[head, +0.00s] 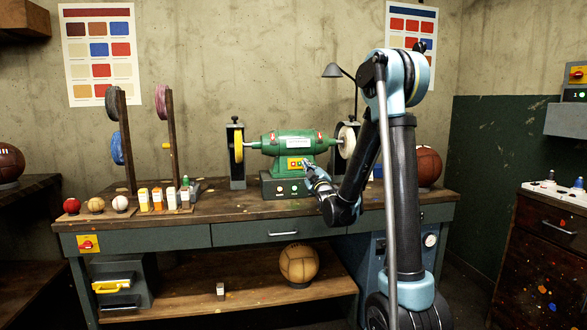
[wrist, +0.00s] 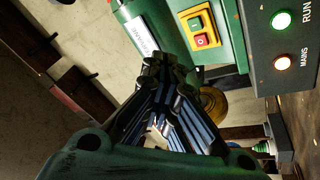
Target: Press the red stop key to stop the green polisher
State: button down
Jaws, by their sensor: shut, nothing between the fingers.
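The green polisher (head: 293,143) stands on the workbench, a yellow wheel at its left end and a pale wheel at its right. Its yellow switch plate (wrist: 198,32) carries a green key marked I (wrist: 195,23) and a red stop key marked O (wrist: 201,41). My gripper (wrist: 165,68) is shut and empty. In the wrist view its tips are in front of the green housing, to the left of and below the red key, with a gap in the picture. In the head view my gripper (head: 308,168) is at the plate's right side. Depth to the key is unclear.
The green RUN lamp (wrist: 282,19) is lit, and the MAINS lamp (wrist: 281,61) glows pale. On the workbench (head: 230,207), small balls, bottles and spool posts stand left of the polisher. A large brown ball (head: 428,167) is to the right, behind my arm.

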aim_at(293, 164)
jog(key=shift+s+a+r+n+t+y, duration=0.1)
jog(key=shift+a+n+t+y, duration=0.35)
jog(key=shift+a+n+y, duration=0.5)
jog(key=shift+s+a+n+t+y, duration=0.1)
jog(key=shift+a+n+t+y, duration=0.45)
jog(key=shift+a, duration=0.7)
jog(key=w+a+f, duration=0.2)
jog(key=w, duration=0.6)
jog(key=shift+w+a, duration=0.15)
jog(key=shift+a, duration=0.05)
jog(key=shift+w, duration=0.15)
jog(key=shift+w+a, duration=0.1)
jog(key=shift+w, duration=0.1)
jog(key=shift+w+a+f, duration=0.1)
jog(key=shift+w, duration=0.3)
dwell(0.9)
jog(key=shift+s, duration=0.15)
jog(key=shift+s+d+r, duration=0.2)
jog(key=shift+s, duration=0.45)
